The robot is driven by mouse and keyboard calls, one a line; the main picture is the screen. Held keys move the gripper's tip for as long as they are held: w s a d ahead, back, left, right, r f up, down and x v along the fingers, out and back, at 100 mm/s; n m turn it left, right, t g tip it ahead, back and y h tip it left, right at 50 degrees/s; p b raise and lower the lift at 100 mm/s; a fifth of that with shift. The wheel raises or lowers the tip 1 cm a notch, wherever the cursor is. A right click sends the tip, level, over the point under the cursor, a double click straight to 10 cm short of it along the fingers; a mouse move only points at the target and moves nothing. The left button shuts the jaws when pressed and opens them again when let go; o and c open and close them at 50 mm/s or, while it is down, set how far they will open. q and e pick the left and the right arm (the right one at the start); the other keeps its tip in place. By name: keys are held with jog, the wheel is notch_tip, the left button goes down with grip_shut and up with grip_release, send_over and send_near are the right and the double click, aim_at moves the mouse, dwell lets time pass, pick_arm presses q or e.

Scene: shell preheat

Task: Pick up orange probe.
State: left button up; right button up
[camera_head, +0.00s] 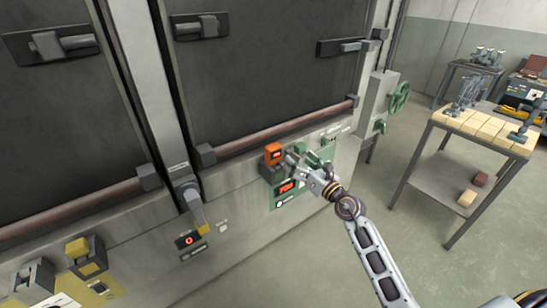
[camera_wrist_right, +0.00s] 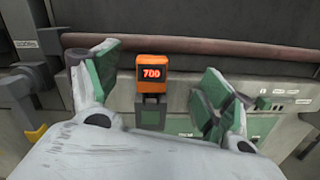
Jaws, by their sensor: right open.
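The orange probe (camera_head: 273,153) is a small boxy orange unit with a dark display, seated on a grey holder on the front panel of the large furnace. In the right wrist view the orange probe (camera_wrist_right: 150,76) shows red digits reading 700 and stands upright in its grey holder (camera_wrist_right: 151,113). My right gripper (camera_head: 299,166) is just right of the probe in the head view. In the right wrist view my right gripper (camera_wrist_right: 155,85) is open, with green-padded fingers apart on either side of the probe; I see no contact. My left gripper is not in view.
A green panel (camera_head: 288,199) with a red readout is below the probe. A reddish horizontal bar (camera_head: 285,131) runs behind it. A yellow-topped unit (camera_head: 78,247) sits at lower left. A table with pale bricks (camera_head: 480,125) stands at right, with clear floor (camera_head: 430,255) before it.

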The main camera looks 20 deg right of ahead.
aim_at(277, 149)
jog(key=f+n, duration=0.1)
jog(key=n, duration=0.2)
jog(key=shift+s+a+f+g, duration=0.1)
jog(key=shift+a+f+g, duration=0.25)
jog(key=shift+g, duration=0.05)
jog(key=shift+p+x, duration=0.4)
jog(key=shift+x, duration=3.9)
jog(key=shift+a, duration=0.1)
